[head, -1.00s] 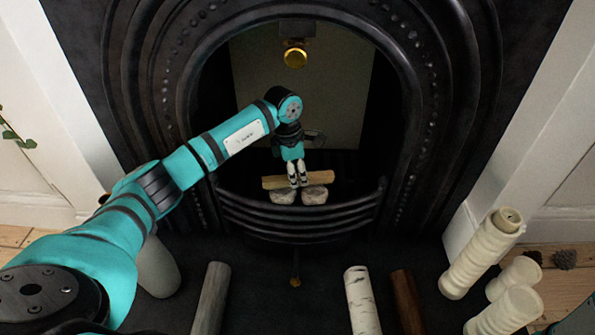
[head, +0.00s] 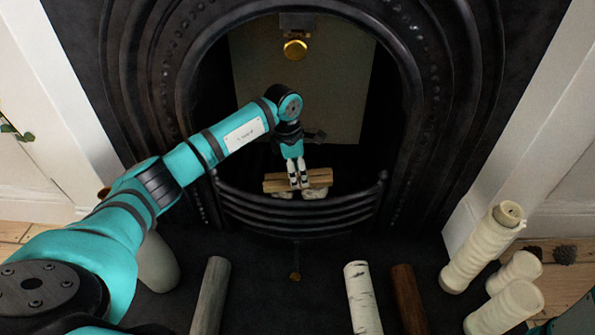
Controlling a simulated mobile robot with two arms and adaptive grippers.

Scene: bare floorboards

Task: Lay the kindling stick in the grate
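The pale wooden kindling stick (head: 319,177) lies crosswise inside the cast-iron grate (head: 300,213), behind its curved front bars. A dark line runs along it, and I cannot tell whether it is one stick or two close together. My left gripper (head: 299,183) points down from above, with its white-and-black fingers at the middle of the stick, seemingly closed on it. Pale grey stones (head: 315,193) show just under the stick, mostly hidden by it. I cannot tell whether the stick touches them. My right gripper is out of view.
The black fireplace arch (head: 425,130) surrounds the grate. A brass knob (head: 295,49) hangs above. On the dark hearth stand or lie a grey log (head: 211,295), a birch log (head: 362,298) and a brown log (head: 408,298). Cream candles (head: 482,247) stand at the right.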

